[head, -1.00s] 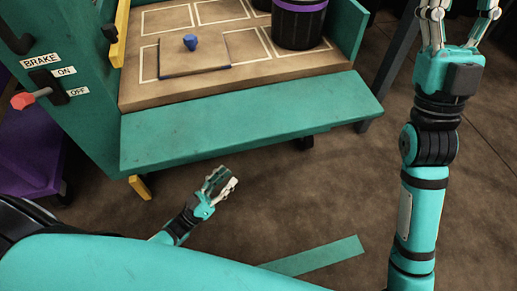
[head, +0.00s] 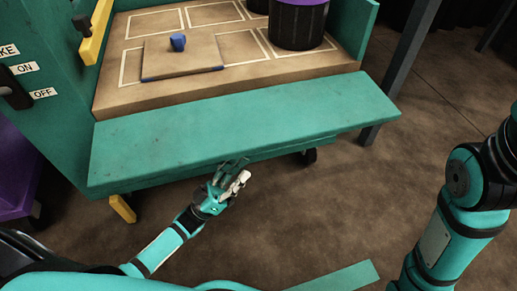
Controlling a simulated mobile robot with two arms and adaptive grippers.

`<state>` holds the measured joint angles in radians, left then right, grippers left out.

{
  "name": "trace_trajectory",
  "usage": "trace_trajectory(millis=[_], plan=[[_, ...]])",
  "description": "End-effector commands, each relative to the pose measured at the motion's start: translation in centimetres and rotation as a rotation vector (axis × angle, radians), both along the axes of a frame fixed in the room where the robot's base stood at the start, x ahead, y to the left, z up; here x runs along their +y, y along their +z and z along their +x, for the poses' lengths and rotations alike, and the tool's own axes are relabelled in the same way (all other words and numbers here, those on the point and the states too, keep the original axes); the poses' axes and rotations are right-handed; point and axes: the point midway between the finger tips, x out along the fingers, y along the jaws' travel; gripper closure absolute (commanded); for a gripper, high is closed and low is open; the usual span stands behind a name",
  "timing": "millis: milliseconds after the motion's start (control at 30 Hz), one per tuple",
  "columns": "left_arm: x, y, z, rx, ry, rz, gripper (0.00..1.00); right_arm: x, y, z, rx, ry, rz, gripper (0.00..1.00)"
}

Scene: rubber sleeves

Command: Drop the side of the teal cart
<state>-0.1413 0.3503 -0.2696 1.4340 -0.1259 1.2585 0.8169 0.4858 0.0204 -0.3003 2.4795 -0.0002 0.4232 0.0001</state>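The teal cart (head: 50,115) fills the upper left of the head view. Its long teal side panel (head: 240,138) runs along the near edge of the wooden deck (head: 128,85). The panel lies below the deck's top and juts out toward me; its exact tilt is hard to tell. My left gripper (head: 244,168) is just under the panel's near lower edge, around mid-length. Its fingers look apart with nothing between them; whether they touch the panel cannot be told. My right arm shows at the right edge, but its gripper is out of view.
A black bin with a purple rim (head: 298,25) and a flat board with a blue knob (head: 178,43) stand on the deck. A yellow handle (head: 98,30) and brake labels (head: 25,68) are at left. A teal strip (head: 340,278) lies on the floor.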

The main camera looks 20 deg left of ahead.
Motion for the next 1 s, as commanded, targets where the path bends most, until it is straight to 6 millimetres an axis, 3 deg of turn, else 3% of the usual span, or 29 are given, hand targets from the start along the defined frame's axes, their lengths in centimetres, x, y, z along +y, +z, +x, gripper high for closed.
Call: trace_trajectory(millis=[200, 400, 767, 1000], plan=[[-2.3, 3.0, 2.2, -0.005, 0.001, -0.002, 0.62, 0.1, -0.1, -0.6, -0.022, -0.002, -0.002, 0.60], [-3.6, 4.7, 3.4, -0.001, 0.000, -0.002, 0.62, 0.1, 0.1, -1.1, -0.037, -0.003, -0.003, 0.60], [-3.9, 5.2, 3.7, 0.001, 0.001, -0.001, 0.62, 0.1, 0.5, -1.6, -0.051, -0.002, -0.003, 0.60], [-3.9, 5.2, 3.7, 0.001, 0.001, -0.001, 0.89, 0.1, 0.5, -1.6, -0.051, -0.002, -0.002, 0.60]])
